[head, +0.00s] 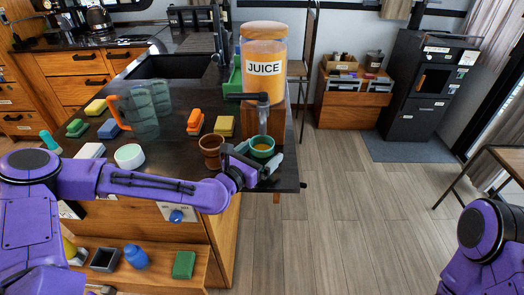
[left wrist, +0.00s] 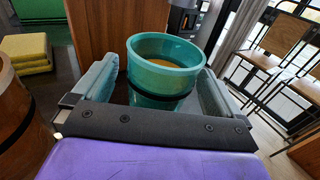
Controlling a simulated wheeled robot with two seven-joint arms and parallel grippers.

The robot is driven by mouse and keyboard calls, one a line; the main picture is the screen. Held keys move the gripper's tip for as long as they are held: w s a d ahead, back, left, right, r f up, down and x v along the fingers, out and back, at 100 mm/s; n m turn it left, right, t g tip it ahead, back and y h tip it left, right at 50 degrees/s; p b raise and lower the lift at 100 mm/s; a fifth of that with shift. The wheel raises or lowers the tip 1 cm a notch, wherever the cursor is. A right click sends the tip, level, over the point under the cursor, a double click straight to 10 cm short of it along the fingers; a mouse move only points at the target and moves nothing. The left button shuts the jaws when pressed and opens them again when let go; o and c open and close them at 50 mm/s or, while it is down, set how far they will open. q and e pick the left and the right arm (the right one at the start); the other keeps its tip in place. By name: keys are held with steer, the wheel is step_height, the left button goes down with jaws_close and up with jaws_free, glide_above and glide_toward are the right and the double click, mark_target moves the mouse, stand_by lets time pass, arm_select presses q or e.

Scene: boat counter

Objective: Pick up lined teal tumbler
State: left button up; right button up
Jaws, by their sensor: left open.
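The lined teal tumbler (head: 262,152) stands upright near the counter's right end, below the spout of the juice dispenser (head: 264,68). It has a dark band and orange liquid inside. In the left wrist view the tumbler (left wrist: 165,82) is between the two fingers of my left gripper (head: 257,164). The fingers are open, one on each side. A small gap shows at the right finger; I cannot tell whether the left finger touches. My right gripper is not in view; only part of that arm shows at the lower right.
A brown cup (head: 211,151) stands close to the left of my left gripper. The counter's right edge is close to the tumbler.

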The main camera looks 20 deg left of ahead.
arm_select(q)
steer(key=shift+w+d, duration=0.2)
steer(key=shift+w, duration=0.3)
steer(key=shift+a, duration=0.1)
steer(key=c, duration=1.5)
